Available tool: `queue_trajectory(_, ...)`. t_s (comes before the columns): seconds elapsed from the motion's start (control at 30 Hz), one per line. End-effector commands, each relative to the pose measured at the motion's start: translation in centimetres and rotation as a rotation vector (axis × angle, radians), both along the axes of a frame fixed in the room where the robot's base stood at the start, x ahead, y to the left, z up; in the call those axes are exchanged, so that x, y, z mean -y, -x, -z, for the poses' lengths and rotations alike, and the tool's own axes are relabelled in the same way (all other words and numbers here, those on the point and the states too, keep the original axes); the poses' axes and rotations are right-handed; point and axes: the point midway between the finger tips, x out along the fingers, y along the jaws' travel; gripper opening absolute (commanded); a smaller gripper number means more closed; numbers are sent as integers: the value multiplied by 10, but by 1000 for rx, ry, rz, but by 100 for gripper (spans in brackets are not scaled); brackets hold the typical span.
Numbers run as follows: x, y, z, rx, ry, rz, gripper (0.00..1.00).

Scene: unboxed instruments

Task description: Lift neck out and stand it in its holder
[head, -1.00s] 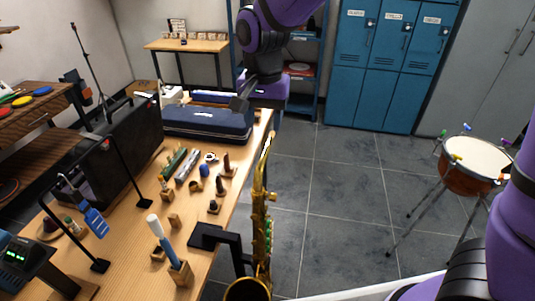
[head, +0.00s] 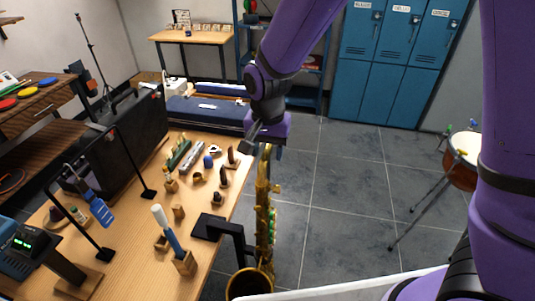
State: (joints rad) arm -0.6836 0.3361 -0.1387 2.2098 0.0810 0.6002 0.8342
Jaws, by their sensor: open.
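A brass saxophone (head: 262,215) stands upright at the right edge of the wooden bench, beside a black stand arm (head: 225,228). Its slim upper end rises to just under my gripper. I cannot clearly make out the neck as a separate part. My gripper (head: 254,143) is open, pointing down close to the top of the saxophone; I cannot tell whether it touches. Small wooden holders are on the bench, including a block (head: 178,211) and a low one (head: 161,243); which one is for the neck is not clear.
Several small parts stand near the bench middle. A long dark blue case (head: 205,114) lies at the back, and a black case (head: 128,135) at left.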

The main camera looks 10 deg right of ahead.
Motion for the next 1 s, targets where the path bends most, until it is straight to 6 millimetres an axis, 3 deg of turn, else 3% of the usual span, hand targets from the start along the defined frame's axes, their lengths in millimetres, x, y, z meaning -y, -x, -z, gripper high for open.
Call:
queue_trajectory(0.2, 0, 0, 0, 0, 0, 0, 49)
queue_trajectory(0.4, 0, 0, 0, 0, 0, 0, 3)
queue_trajectory(0.43, 0, 0, 0, 0, 0, 0, 0)
queue_trajectory(0.77, 0, 0, -2, 1, -1, 0, 0)
queue_trajectory(1.0, 0, 0, -19, 3, -1, -1, 0)
